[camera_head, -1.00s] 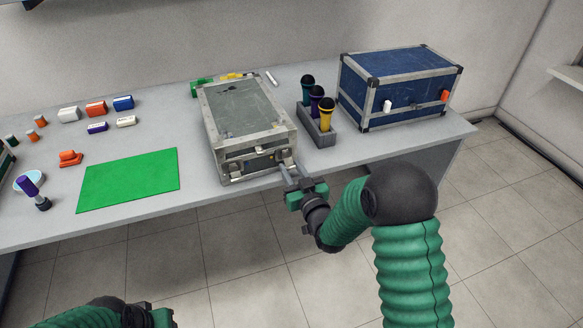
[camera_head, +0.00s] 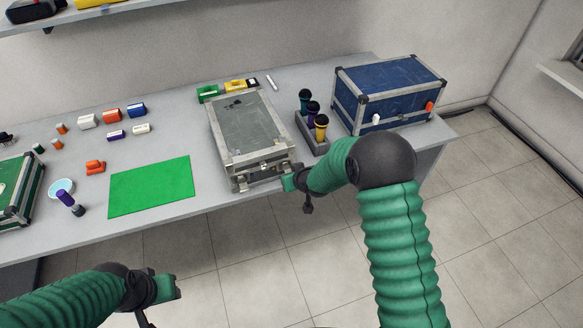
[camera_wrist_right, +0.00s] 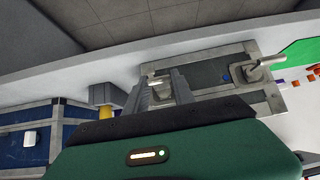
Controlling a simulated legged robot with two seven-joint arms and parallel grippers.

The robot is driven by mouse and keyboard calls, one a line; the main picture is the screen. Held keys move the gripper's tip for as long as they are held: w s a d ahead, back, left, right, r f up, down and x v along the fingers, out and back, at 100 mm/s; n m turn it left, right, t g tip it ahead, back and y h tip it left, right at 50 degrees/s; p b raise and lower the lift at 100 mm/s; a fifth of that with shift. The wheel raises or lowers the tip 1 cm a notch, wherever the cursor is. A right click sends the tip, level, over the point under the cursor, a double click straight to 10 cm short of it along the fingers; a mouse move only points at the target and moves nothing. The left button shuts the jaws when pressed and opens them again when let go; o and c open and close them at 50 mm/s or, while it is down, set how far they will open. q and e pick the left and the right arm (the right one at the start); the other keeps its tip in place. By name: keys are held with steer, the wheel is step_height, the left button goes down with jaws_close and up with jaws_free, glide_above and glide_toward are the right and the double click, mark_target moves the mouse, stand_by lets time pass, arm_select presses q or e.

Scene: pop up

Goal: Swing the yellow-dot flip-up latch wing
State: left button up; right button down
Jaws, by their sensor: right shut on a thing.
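A grey-green case (camera_head: 248,125) with metal edges lies on the table. Its front face bears two metal latches. The left one (camera_head: 240,184) stands clear of my grippers and also shows in the right wrist view (camera_wrist_right: 258,67). My right gripper (camera_wrist_right: 164,86) is at the right end of the front face, shut on the right latch wing (camera_wrist_right: 181,86). Its fingers partly hide that latch, and I cannot make out a yellow dot. In the head view my right gripper (camera_head: 284,176) touches the case's front right. My left gripper (camera_head: 168,287) is empty, low in front of the table; its jaw opening is unclear.
A grey holder (camera_head: 314,143) with several microphones stands right of the case, and a blue case (camera_head: 390,88) beyond it. A green mat (camera_head: 150,186) lies to the left, with small coloured blocks behind. A green case (camera_head: 18,190) is at the far left.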

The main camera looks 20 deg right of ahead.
steer(key=shift+w+r+g+p, duration=0.2)
steer(key=shift+r+g+p, duration=0.25)
steer(key=shift+p, duration=0.3)
steer(key=shift+f, duration=0.15)
steer(key=c, duration=1.4)
jaws_free()
steer(key=shift+o, duration=1)
steer(key=shift+f, duration=0.1)
steer(key=a+p+v, duration=0.1)
steer(key=v, duration=1.5)
steer(key=shift+d+r, duration=0.4)
steer(key=shift+d, duration=0.05)
